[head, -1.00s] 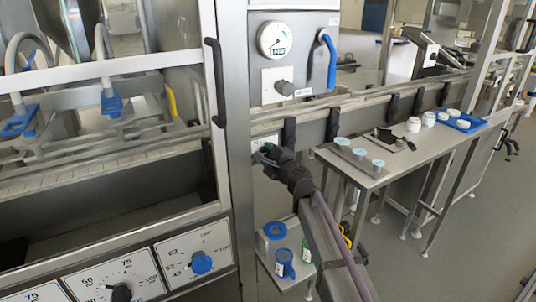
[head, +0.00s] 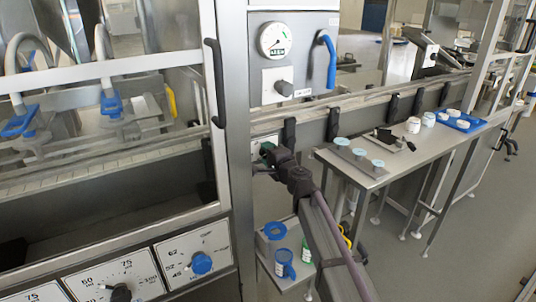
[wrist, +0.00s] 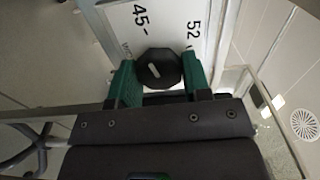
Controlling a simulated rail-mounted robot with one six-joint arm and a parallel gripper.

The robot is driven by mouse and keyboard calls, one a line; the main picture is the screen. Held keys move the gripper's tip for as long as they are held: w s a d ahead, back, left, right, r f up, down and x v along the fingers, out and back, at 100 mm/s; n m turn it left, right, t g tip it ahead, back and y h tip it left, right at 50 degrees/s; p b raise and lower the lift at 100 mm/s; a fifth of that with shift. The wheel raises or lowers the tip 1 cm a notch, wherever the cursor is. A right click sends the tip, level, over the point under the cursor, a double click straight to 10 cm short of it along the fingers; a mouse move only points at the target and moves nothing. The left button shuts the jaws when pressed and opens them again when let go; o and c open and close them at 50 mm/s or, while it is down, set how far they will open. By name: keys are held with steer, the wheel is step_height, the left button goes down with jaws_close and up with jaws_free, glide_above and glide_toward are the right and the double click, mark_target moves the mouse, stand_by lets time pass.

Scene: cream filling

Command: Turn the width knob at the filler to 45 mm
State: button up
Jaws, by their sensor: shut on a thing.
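The width knob (wrist: 160,70) is black and many-sided, with a short white pointer line. It sits on a white scale plate (wrist: 168,28) marked 45 and 52. The pointer leans up and left, roughly toward the 45 side; I cannot tell whether it meets the tick exactly. My gripper (wrist: 158,80) is shut on the knob, one green finger on each side. In the head view my gripper (head: 265,153) is at a small plate (head: 263,140) on the machine below the rail; the knob is hidden there.
A side table (head: 345,172) with cups stands to the right. Blue and white containers (head: 284,262) stand below the arm. Other dials are at lower left.

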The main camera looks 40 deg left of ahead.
steer(key=o, duration=0.9)
steer(key=v, duration=1)
steer(key=shift+s+d, duration=0.15)
steer(key=shift+d, duration=0.25)
